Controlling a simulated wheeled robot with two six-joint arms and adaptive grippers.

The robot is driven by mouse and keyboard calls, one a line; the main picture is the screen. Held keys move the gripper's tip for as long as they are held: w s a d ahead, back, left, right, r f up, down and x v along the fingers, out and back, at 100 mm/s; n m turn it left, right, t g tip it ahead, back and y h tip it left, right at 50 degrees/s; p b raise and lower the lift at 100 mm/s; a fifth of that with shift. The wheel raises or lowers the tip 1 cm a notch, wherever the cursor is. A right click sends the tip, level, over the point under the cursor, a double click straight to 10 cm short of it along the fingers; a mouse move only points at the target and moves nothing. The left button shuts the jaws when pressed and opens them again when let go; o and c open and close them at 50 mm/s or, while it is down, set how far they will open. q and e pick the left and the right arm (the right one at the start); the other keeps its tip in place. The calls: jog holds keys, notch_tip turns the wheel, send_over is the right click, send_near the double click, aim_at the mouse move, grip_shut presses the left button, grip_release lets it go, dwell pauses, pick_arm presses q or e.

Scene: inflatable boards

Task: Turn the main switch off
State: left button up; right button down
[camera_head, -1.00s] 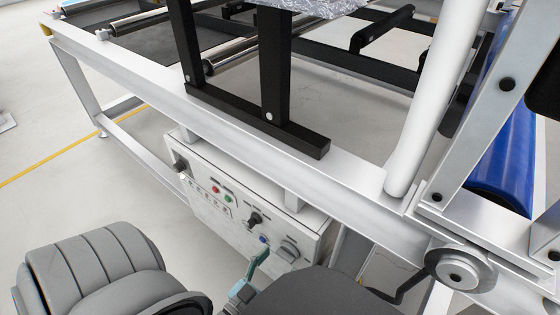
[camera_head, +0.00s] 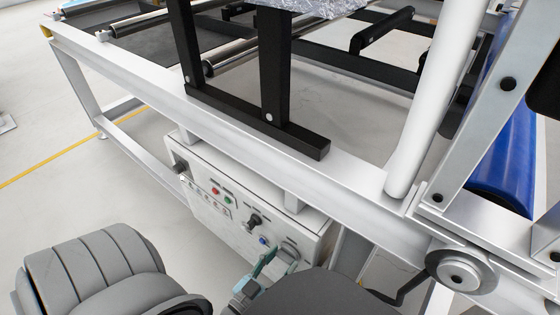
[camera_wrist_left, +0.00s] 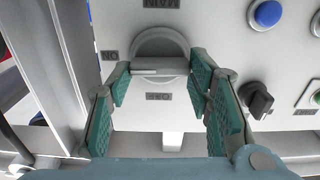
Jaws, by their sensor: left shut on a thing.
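The main switch (camera_wrist_left: 160,58) is a grey round knob with a bar handle, on the white control panel (camera_wrist_left: 225,30). In the left wrist view its bar lies horizontal, with an ON label to its left and an OFF label below. It also shows in the head view (camera_head: 289,249), partly behind the gripper. My left gripper (camera_wrist_left: 160,74) has its green-padded fingers on both ends of the bar, shut on it. It shows in the head view (camera_head: 278,259) at the panel's lower right. My right gripper is not in view.
The panel also carries a blue button (camera_wrist_left: 267,14), a black selector knob (camera_wrist_left: 260,100) and red and green buttons (camera_head: 221,194). A white frame beam (camera_head: 240,120) runs above the control box. Open floor (camera_head: 60,215) lies to the left.

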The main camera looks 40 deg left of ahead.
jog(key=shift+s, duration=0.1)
pick_arm(q)
jog(key=shift+n, duration=0.4)
jog(key=n, duration=0.4)
jog(key=shift+a+p, duration=0.1)
jog(key=shift+p, duration=0.2)
jog(key=shift+n, duration=0.9)
jog(key=n, duration=0.2)
jog(key=shift+a+f+n, duration=0.1)
jog(key=shift+n, duration=0.3)
jog(key=n, duration=0.4)
jog(key=shift+f, duration=0.1)
jog(key=shift+f+n, duration=0.1)
jog(key=shift+n, duration=2)
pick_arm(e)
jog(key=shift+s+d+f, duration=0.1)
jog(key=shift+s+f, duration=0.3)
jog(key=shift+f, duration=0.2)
